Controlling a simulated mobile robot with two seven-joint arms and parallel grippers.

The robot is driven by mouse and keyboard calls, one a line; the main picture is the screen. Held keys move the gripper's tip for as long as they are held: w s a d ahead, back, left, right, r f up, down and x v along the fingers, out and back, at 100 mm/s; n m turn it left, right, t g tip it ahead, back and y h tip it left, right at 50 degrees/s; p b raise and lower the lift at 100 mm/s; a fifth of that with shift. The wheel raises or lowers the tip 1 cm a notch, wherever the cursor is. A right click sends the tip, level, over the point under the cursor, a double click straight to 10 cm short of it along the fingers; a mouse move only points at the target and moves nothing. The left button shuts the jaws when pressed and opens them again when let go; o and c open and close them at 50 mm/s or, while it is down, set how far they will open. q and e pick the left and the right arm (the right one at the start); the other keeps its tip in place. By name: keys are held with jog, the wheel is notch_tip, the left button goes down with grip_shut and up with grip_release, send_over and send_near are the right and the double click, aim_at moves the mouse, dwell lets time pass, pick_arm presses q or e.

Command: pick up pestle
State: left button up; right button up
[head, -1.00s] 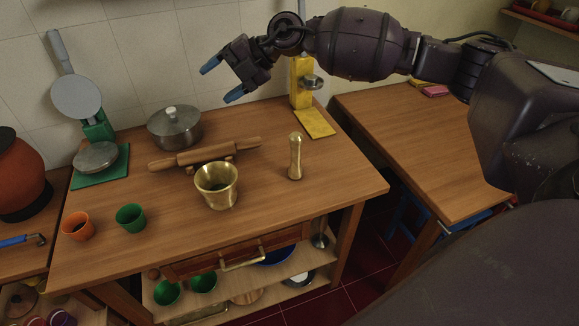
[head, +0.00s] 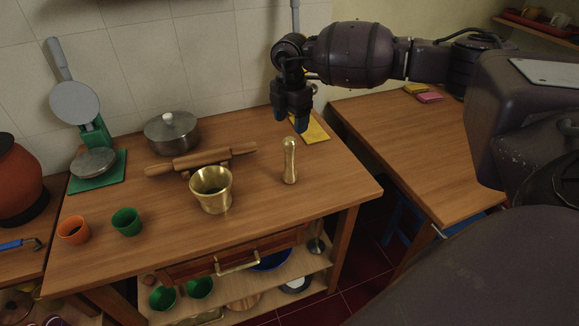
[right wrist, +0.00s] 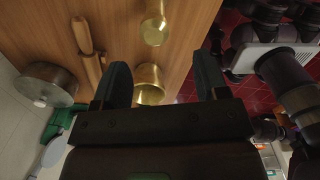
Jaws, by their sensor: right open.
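The brass pestle (head: 289,160) stands upright on the wooden table, to the right of the brass mortar (head: 211,190). My right gripper (head: 290,121) is open and empty, pointing down, just above and behind the pestle in the head view. In the right wrist view the pestle (right wrist: 155,27) shows beyond the open fingers (right wrist: 162,68), near the top. The mortar (right wrist: 150,84) shows between the fingers there. The gripper does not appear to touch either. My left gripper is not in view.
A rolling pin (head: 201,159) and a lidded pot (head: 171,131) lie behind the mortar. A green scale (head: 97,168), an orange cup (head: 73,230) and a green cup (head: 127,221) stand at left. The table's right front is clear.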

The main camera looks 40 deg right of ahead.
aim_at(290, 138)
notch_tip(290, 138, down, 4)
jog(key=shift+r, duration=0.1)
jog(key=f, duration=0.5)
jog(key=shift+w+d+b, duration=0.15)
jog(key=shift+w+b, duration=0.2)
jog(key=shift+b, duration=0.05)
jog(key=shift+r, duration=0.1)
jog(key=c, duration=1)
jog(key=shift+r, duration=0.1)
